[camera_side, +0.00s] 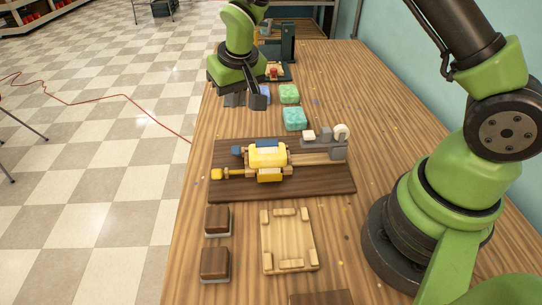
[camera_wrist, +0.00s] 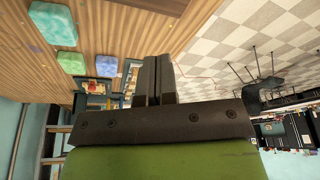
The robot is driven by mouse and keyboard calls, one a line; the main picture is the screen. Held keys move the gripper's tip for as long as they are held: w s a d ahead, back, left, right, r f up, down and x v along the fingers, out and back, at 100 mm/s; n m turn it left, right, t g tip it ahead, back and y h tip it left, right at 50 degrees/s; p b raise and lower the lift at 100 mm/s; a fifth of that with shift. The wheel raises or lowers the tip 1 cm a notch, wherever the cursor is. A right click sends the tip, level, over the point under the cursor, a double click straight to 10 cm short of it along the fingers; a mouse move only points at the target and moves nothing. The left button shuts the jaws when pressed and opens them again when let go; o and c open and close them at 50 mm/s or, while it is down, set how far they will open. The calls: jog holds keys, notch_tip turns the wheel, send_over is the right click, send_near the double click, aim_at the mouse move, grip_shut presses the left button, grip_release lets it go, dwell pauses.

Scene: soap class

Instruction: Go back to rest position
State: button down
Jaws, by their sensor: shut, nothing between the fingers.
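My gripper (camera_side: 256,92) hangs above the far left edge of the table in the side view, shut and empty. Its two dark fingers also show pressed together in the wrist view (camera_wrist: 158,78). Next to it in the side view are a green soap (camera_side: 289,94) and a teal soap (camera_side: 295,119) on the wood; a blue soap (camera_side: 265,92) is mostly hidden behind the gripper. In the wrist view the teal soap (camera_wrist: 54,23), the green soap (camera_wrist: 71,63) and the blue soap (camera_wrist: 85,83) lie at the upper left, apart from the fingers.
A dark board (camera_side: 325,182) carries a yellow and grey machine (camera_side: 268,155) mid-table. In front are a light wooden tray (camera_side: 288,243) and two brown blocks (camera_side: 217,220) (camera_side: 214,263). A dark green stand (camera_side: 287,50) is at the far end. A blue-green wall (camera_side: 400,50) borders the right.

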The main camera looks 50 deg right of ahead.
jog(key=s+r+t, duration=0.1)
jog(key=s+r, duration=0.4)
jog(key=r, duration=0.4)
jog(key=s+r+t+y, duration=0.1)
jog(key=s+r, duration=0.2)
jog(key=s, duration=0.4)
jog(key=s+r+t+y, duration=0.1)
jog(key=s+r, duration=0.2)
jog(key=s, duration=0.3)
jog(key=s+r+m+t, duration=0.1)
jog(key=s+r, duration=0.2)
jog(key=s, duration=0.4)
jog(key=shift+s+a+y, duration=0.3)
jog(key=shift+a+y, duration=0.05)
jog(key=shift+y, duration=0.05)
